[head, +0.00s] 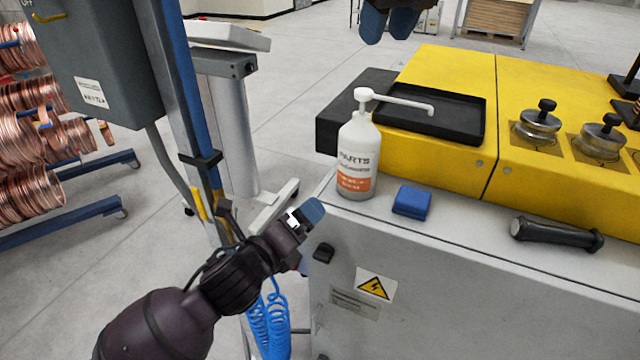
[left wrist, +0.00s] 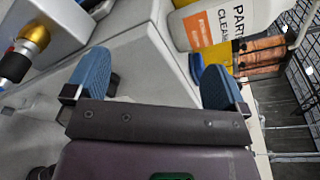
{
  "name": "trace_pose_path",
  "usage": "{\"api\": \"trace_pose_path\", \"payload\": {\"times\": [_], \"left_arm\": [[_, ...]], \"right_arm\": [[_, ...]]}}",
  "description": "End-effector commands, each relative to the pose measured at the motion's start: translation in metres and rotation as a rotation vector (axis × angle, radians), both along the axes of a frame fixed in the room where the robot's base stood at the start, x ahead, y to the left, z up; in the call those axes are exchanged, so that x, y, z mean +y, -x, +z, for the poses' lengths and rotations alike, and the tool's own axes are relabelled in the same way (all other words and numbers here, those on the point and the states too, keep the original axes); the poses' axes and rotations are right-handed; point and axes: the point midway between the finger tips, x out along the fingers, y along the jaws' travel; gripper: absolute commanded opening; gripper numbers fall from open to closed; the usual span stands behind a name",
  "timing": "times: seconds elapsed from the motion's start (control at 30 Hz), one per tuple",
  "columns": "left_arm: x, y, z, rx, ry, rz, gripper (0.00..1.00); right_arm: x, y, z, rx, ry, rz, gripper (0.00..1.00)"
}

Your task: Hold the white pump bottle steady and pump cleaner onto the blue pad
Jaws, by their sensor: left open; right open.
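The white pump bottle (head: 359,150) stands upright on the grey cabinet top near its left corner, its long spout pointing right over the black tray. The blue pad (head: 412,202) lies flat on the cabinet top just right of the bottle. My left gripper (head: 305,217) is open and empty, left of and in front of the bottle, apart from it. In the left wrist view, the bottle (left wrist: 210,27) shows beyond the spread blue fingers. My right gripper (head: 388,28) is open at the top edge, partly cut off, above and beyond the yellow machine.
A dark-handled tool (head: 556,234) lies on the grey cabinet (head: 460,258) right of the pad. The yellow machine (head: 428,73) with a black tray (head: 440,118) and metal knobs (head: 538,122) stands behind.

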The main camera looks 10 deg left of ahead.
Motion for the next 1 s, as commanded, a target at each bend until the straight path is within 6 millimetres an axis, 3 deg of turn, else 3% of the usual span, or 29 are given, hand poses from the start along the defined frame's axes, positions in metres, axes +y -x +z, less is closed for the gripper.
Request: {"api": "trace_pose_path", "payload": {"times": [0.2, 0.43, 0.73, 1.0], "left_arm": [[-0.025, -0.007, 0.047, -0.268, -0.401, -0.099, 1.0], [-0.038, -0.007, 0.076, -0.462, -0.688, -0.14, 1.0], [-0.047, -0.015, 0.084, -0.522, -0.78, -0.147, 1.0], [-0.066, -0.05, 0.084, -0.52, -0.777, -0.147, 1.0]], "right_arm": [[0.0, 0.0, 0.0, 0.0, 0.0, 0.0, 0.43], [0.0, 0.0, 0.0, 0.0, 0.0, 0.0, 0.43], [0.0, 0.0, 0.0, 0.0, 0.0, 0.0, 0.43], [0.0, 0.0, 0.0, 0.0, 0.0, 0.0, 0.43]]}}
